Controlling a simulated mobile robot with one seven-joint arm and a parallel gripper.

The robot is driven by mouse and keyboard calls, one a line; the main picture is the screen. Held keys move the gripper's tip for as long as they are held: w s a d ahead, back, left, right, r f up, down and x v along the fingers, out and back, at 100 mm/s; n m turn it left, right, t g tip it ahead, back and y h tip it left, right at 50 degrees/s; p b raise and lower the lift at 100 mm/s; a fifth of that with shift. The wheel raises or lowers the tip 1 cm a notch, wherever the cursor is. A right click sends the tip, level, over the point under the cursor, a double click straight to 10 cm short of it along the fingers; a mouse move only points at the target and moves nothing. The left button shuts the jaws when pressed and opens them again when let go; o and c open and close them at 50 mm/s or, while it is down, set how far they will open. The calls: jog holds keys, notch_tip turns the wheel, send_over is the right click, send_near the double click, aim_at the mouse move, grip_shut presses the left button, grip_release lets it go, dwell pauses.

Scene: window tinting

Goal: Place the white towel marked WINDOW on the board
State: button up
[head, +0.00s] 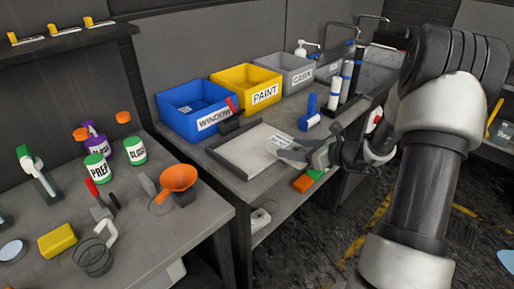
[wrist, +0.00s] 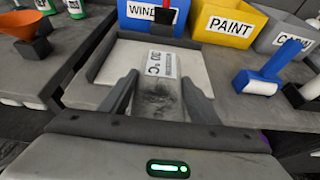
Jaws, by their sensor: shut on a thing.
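A light grey-white board (head: 243,150) with a low rim lies on the middle bench; it also shows in the wrist view (wrist: 118,62). My gripper (head: 290,153) is at the board's right end in the head view. In the wrist view my gripper (wrist: 158,98) is shut on a pale towel (wrist: 158,88) with dark smudges, between its two fingers. The towel's far end carries a white printed label reading 30 °C and smaller text I cannot read clearly. The towel extends over the board; whether it touches the board I cannot tell.
Blue WINDOW bin (head: 190,108), yellow PAINT bin (head: 246,86) and a grey bin (head: 286,68) stand behind the board. A blue-handled roller (head: 310,112) stands right of it. The left bench holds bottles, an orange funnel (head: 177,179) and a yellow sponge (head: 57,241).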

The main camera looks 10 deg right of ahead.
jog(key=w+a, duration=0.3)
jog(key=w, duration=0.1)
jog(key=w+a, duration=0.3)
jog(key=w, duration=0.1)
jog(key=w+a, duration=0.3)
jog(key=w, duration=0.1)
jog(key=f, duration=0.3)
jog(key=shift+w+a, duration=0.25)
jog(key=shift+w, duration=0.1)
jog(key=shift+f, duration=0.2)
jog(key=shift+f, duration=0.2)
jog(key=o, duration=1.3)
jog(key=shift+c, duration=0.2)
